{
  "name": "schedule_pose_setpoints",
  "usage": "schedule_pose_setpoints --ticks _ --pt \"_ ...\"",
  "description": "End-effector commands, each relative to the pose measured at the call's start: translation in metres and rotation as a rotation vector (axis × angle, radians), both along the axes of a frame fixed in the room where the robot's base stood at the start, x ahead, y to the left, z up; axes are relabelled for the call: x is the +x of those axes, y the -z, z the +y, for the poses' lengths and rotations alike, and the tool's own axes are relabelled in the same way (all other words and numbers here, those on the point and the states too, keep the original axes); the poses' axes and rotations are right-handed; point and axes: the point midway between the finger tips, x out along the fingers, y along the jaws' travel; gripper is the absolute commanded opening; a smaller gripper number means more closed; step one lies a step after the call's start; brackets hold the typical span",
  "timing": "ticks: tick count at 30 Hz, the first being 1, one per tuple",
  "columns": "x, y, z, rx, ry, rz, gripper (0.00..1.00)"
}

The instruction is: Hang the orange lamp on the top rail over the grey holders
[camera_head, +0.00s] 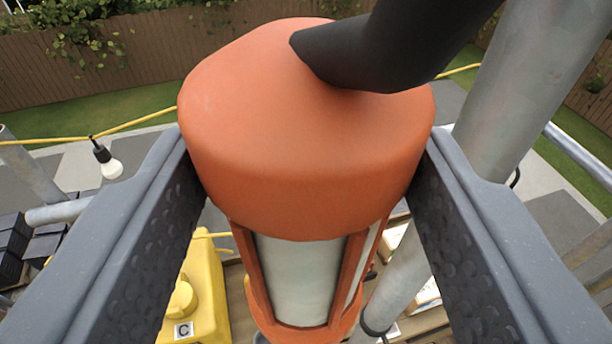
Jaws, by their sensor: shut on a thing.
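The orange lamp (300,150) fills the middle of the view, with a rounded orange cap, a whitish tube between orange bars below, and a black curved hook or handle (390,45) rising from its top to the upper right. My gripper (308,165) is shut on the lamp's cap, one dark grey finger on each side. The lamp hangs roughly upright between the fingers, seen from above. I cannot make out the grey holders or tell which pipe is the top rail. The far end of the hook is out of the frame.
A thick grey metal pole (525,80) stands close at the right, behind the hook. A yellow cable (140,122) with a bulb (108,160) runs behind. A yellow container (200,295) sits below left. Dark stacked pieces (12,250) lie at far left. A wooden fence (130,55) closes the back.

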Motion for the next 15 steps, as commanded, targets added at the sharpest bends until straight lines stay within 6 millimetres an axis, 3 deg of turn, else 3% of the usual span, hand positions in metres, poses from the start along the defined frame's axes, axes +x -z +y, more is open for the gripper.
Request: schedule_pose_setpoints --ticks 1,2,4,15 --pt "-0.0004 -0.0016 -0.0001 0.000 0.000 -0.003 0.00" --pt "-0.0004 -0.0016 -0.0001 0.000 0.000 -0.003 0.54" --pt "-0.0003 -0.0014 0.0000 0.000 0.000 -0.003 0.74" --pt "-0.0021 -0.0006 -0.0002 0.000 0.000 0.000 0.77"
